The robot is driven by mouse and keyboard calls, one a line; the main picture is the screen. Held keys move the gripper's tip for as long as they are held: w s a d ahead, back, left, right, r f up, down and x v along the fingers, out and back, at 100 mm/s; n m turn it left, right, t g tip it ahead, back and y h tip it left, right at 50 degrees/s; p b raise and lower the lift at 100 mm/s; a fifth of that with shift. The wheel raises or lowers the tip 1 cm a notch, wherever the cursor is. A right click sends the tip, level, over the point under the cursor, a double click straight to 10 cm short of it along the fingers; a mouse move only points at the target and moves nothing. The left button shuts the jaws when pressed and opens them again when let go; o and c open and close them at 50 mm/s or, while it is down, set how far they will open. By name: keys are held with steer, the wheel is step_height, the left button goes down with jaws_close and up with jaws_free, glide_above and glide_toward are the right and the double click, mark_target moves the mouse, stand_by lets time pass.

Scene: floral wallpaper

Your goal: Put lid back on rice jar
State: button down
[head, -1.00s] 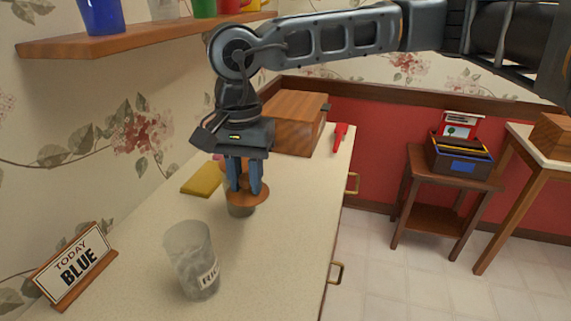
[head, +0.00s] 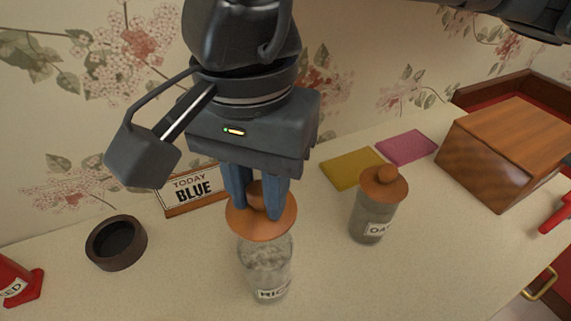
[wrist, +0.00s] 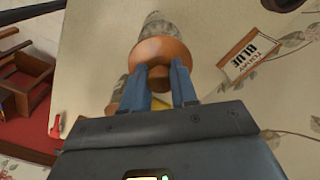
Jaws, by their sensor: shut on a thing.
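The clear rice jar (head: 267,268), with grey-white contents and a RICE label, stands upright on the counter. Its round brown wooden lid (head: 240,229) is right at the jar's mouth; I cannot tell whether it is fully seated or slightly above. My gripper (head: 256,205) is shut on the lid's knob from above, with a blue finger on either side. In the wrist view the lid (wrist: 163,50) sits between my fingertips (wrist: 162,85), and part of the jar (wrist: 154,22) shows beyond it. The lid hides the jar's rim.
A lidded OATS jar (head: 374,215) stands close on the right. Behind are a TODAY BLUE sign (head: 190,190), a yellow cloth (head: 350,168) and a pink cloth (head: 407,146). A dark round bowl (head: 116,243) and a red SEED object (head: 18,283) are left, a wooden box (head: 505,150) right.

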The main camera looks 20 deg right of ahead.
mark_target(260, 215)
steer(key=shift+s+a+f, duration=0.1)
steer(key=shift+f, duration=0.05)
steer(key=shift+f+b, duration=0.4)
steer(key=shift+f, duration=1.55)
step_height(260, 215, down, 2)
steer(key=b, duration=0.3)
steer(key=shift+f, duration=0.1)
steer(key=shift+b, duration=1.15)
steer(key=shift+f+b, duration=0.15)
steer(key=shift+b, duration=1.1)
stand_by(1.1)
stand_by(0.4)
steer(key=shift+c, duration=1.6)
jaws_free()
